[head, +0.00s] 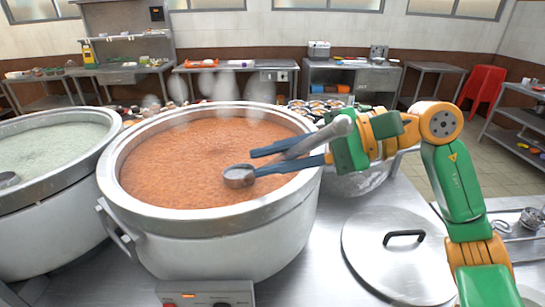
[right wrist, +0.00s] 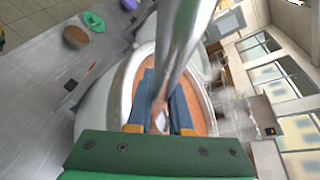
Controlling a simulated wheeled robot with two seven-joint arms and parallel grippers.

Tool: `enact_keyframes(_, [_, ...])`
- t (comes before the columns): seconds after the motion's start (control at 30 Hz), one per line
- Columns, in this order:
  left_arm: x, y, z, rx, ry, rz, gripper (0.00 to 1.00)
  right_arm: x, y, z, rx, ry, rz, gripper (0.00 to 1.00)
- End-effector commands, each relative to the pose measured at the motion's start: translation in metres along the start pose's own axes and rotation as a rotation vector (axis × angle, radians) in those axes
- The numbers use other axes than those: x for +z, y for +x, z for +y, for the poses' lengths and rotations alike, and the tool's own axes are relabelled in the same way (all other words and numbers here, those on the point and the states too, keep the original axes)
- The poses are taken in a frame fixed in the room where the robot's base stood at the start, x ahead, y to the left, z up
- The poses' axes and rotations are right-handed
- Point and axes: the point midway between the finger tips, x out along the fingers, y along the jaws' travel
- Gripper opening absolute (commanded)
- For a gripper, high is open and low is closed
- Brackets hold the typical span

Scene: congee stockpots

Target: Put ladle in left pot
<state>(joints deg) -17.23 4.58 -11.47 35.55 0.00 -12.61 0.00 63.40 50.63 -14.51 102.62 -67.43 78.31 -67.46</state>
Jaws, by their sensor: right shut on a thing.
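The metal ladle has its handle (head: 325,136) between the blue fingers of my right gripper (head: 254,163), which is shut on it. Its round bowl (head: 239,176) hangs over the orange congee in the middle pot (head: 215,228); whether it touches the surface I cannot tell. In the right wrist view the ladle handle (right wrist: 178,40) runs large through the middle, past the gripper (right wrist: 160,105). The left pot (head: 45,222) holds pale greenish congee and stands at the left edge. My left gripper is out of view.
A round steel lid (head: 402,255) with a black handle lies on the counter at the right. A metal bowl (head: 358,180) sits behind my right arm. A control box (head: 205,294) stands in front of the middle pot. Steam rises behind the pots.

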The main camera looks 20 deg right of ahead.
Motion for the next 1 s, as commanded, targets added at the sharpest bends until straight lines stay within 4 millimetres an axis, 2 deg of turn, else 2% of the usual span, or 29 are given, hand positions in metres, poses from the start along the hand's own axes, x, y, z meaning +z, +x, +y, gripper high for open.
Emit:
enact_keyframes(0.7, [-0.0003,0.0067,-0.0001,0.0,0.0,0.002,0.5,-0.0032,0.0006,0.0038,-0.001,-0.001,0.0,0.0])
enact_keyframes(0.73, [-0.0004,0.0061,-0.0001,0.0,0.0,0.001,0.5,-0.0029,0.0004,0.0034,-0.001,-0.001,0.0,0.24])
enact_keyframes(0.83, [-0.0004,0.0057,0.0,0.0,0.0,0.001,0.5,-0.0026,0.0003,0.0031,-0.001,-0.001,0.0,0.51])
enact_keyframes(0.87, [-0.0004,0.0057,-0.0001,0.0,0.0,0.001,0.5,-0.0026,0.0003,0.0031,-0.001,0.0,0.0,0.54])
enact_keyframes(1.0, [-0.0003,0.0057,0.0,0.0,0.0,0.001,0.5,-0.0027,0.0003,0.0032,-0.001,0.0,0.0,0.54])
